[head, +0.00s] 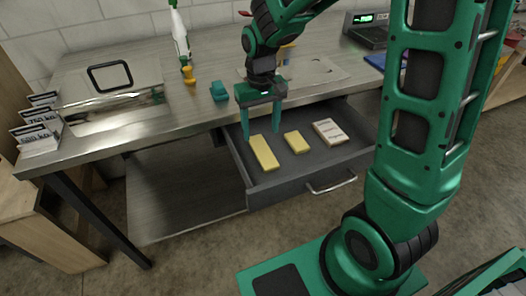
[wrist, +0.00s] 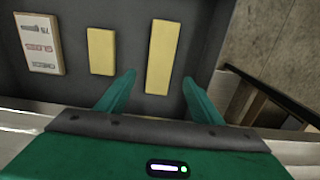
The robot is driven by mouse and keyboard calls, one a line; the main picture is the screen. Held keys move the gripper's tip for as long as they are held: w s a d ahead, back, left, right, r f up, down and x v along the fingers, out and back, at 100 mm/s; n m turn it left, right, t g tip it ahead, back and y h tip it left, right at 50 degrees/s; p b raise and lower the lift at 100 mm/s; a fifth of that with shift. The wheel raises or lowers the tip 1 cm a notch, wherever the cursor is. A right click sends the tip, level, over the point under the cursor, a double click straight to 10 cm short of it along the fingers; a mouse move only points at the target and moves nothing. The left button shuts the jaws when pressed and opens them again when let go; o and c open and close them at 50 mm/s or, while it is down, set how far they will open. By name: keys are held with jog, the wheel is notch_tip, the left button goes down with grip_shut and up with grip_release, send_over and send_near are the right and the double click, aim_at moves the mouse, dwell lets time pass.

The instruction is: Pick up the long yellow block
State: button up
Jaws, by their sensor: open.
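The long yellow block (head: 264,152) lies flat in the open drawer, at the left of the things in it. In the wrist view the long block (wrist: 162,57) stands to the right, with its near end between my fingers. My gripper (head: 261,137) is open and empty, pointing down above the drawer by the block's far end. In the wrist view its two green fingers (wrist: 160,88) lie on either side of the block, apart from it as far as I can tell.
A shorter yellow block (head: 297,142) and a white printed box (head: 330,132) lie to the right in the grey drawer (head: 290,178). The metal counter (head: 160,115) is above and behind. A teal object (head: 219,92) sits near its edge.

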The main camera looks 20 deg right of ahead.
aim_at(261, 147)
jog(key=shift+f, duration=3.35)
jog(key=c, duration=1.1)
